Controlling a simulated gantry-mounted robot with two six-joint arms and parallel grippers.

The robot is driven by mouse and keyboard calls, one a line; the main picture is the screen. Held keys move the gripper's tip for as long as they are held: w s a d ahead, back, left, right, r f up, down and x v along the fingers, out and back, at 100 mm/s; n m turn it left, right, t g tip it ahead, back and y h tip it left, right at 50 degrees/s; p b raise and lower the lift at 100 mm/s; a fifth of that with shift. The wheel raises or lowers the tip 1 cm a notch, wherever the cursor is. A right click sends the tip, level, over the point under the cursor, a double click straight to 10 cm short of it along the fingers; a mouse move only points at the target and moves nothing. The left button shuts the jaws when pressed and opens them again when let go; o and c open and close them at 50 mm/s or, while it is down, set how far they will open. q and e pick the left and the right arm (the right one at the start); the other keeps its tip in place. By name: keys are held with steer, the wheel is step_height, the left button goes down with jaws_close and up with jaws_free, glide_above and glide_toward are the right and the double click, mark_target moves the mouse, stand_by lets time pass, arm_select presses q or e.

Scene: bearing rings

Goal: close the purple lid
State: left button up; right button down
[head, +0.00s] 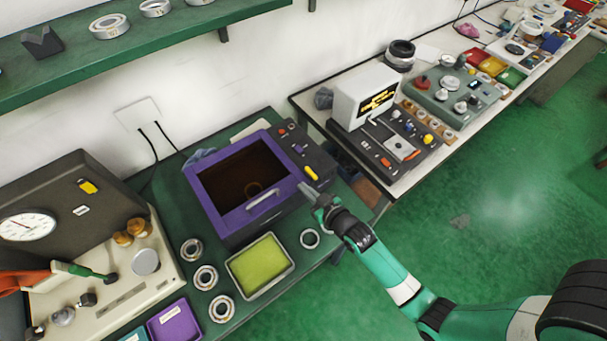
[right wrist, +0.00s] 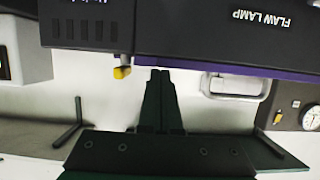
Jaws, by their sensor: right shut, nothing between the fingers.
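The purple lid (head: 215,207) is a purple frame around a dark window, with a pale bar handle (head: 265,201) along its front edge. It lies over a dark box, and a ring shows dimly through the window. I cannot tell whether a gap is left under the lid. In the right wrist view only a thin purple edge (right wrist: 215,66) and the handle (right wrist: 237,86) show. My right gripper (head: 305,189) is shut and empty beside the lid's front right corner; its fingers (right wrist: 160,76) also show together in the wrist view. My left gripper is out of view.
A control panel with a yellow knob (head: 311,173) adjoins the box on the right. A yellow-green tray (head: 286,239) and several bearing rings (head: 206,277) lie in front. A gauge device (head: 100,215) stands left. A green shelf (head: 180,32) hangs above.

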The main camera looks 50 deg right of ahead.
steer(key=s+a+r+p, duration=0.3)
steer(key=s+r+p, duration=0.2)
steer(key=s, duration=0.4)
steer(key=shift+s+r, duration=0.15)
steer(key=shift+r, duration=0.6)
